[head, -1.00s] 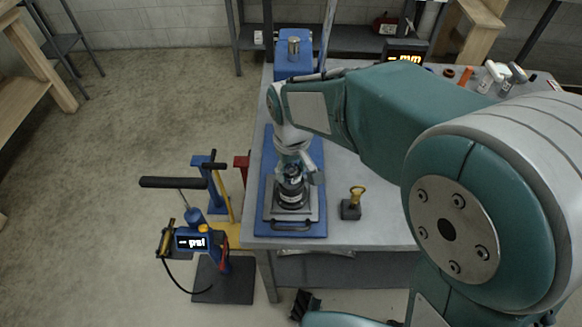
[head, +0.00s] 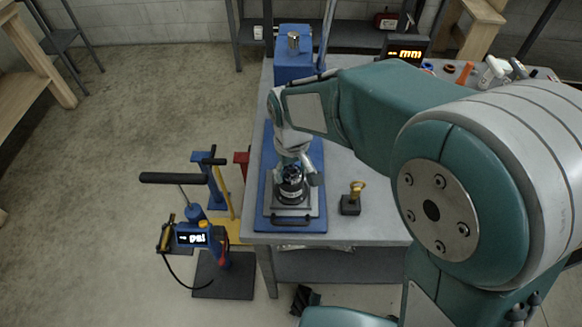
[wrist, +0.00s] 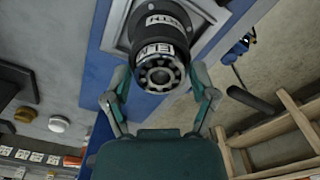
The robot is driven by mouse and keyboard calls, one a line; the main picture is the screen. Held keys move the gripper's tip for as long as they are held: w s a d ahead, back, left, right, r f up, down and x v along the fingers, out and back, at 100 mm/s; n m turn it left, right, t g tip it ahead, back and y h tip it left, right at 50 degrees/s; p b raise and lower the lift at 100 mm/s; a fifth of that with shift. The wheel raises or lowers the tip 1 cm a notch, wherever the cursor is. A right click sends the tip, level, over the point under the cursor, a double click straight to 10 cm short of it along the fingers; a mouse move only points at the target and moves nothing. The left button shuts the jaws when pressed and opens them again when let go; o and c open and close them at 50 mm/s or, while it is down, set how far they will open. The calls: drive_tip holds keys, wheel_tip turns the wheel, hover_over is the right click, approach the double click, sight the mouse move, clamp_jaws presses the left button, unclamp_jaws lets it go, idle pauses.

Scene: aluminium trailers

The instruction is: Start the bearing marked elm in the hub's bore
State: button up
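The bearing (wrist: 160,70) has a ball-filled face and a dark side with a partly legible label, apparently ELM. In the wrist view it sits in line with the dark hub (wrist: 165,22), at its mouth; how deep it sits I cannot tell. In the head view the bearing (head: 292,173) tops the upright hub (head: 291,193) on a grey plate. My gripper (wrist: 163,78) has its fingers spread on both sides of the bearing, with apparent gaps. It also shows in the head view (head: 292,180), over the hub. The bore is hidden.
The blue base board (head: 307,220) lies near the grey table's left edge. A brass-handled piece on a black block (head: 350,205) stands right of it. A blue box (head: 293,68) stands behind. A pump with a psi display (head: 192,239) stands on the floor at left.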

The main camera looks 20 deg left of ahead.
sight(292, 172)
idle(0.4)
wheel_tip(292, 172, up, 12)
idle(0.5)
idle(0.4)
